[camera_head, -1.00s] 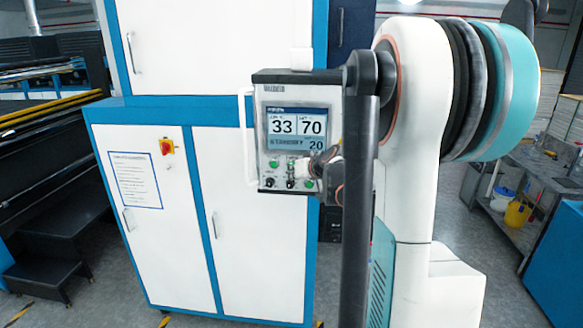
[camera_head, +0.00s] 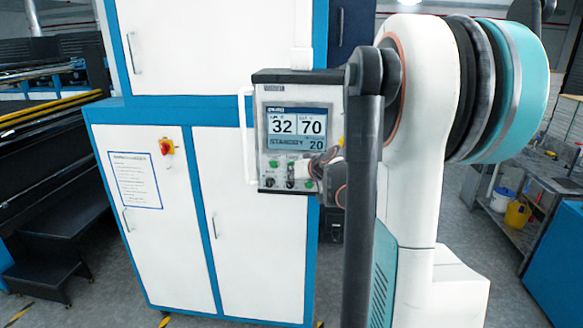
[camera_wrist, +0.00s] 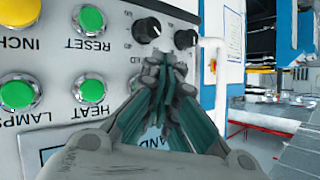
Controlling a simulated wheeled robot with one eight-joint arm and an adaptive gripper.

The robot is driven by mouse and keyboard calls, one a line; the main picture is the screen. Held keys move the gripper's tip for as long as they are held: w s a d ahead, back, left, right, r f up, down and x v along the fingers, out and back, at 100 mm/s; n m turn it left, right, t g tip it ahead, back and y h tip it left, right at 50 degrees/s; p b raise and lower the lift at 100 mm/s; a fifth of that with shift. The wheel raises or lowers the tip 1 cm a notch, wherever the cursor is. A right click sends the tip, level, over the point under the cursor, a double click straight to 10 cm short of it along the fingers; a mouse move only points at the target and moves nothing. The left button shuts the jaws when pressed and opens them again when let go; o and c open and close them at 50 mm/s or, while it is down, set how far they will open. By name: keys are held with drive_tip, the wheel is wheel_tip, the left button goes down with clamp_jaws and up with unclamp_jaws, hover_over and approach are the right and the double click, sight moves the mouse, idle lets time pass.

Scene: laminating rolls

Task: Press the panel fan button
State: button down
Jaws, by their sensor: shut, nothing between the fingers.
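No button labelled fan is readable; the panel beside the HEAT button is hidden behind my gripper. My gripper (camera_wrist: 165,75) is shut and empty, its tips at the panel face just below two black knobs in that view. I cannot tell whether they touch it. In the head view my gripper (camera_head: 325,165) is at the panel's lower right.
The panel display (camera_head: 298,125) reads 32, 70 and 20 with STANDBY. A white handle (camera_head: 246,135) runs along the panel's left edge. A red and yellow switch (camera_head: 166,146) is on the cabinet. A workbench with a yellow bucket (camera_head: 517,213) stands at the right.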

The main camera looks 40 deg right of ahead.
drive_tip(key=shift+s+a, duration=0.25)
drive_tip(key=s+a, duration=0.3)
drive_tip(key=shift+s+a, duration=0.1)
drive_tip(key=shift+a, duration=0.3)
idle(0.3)
idle(0.7)
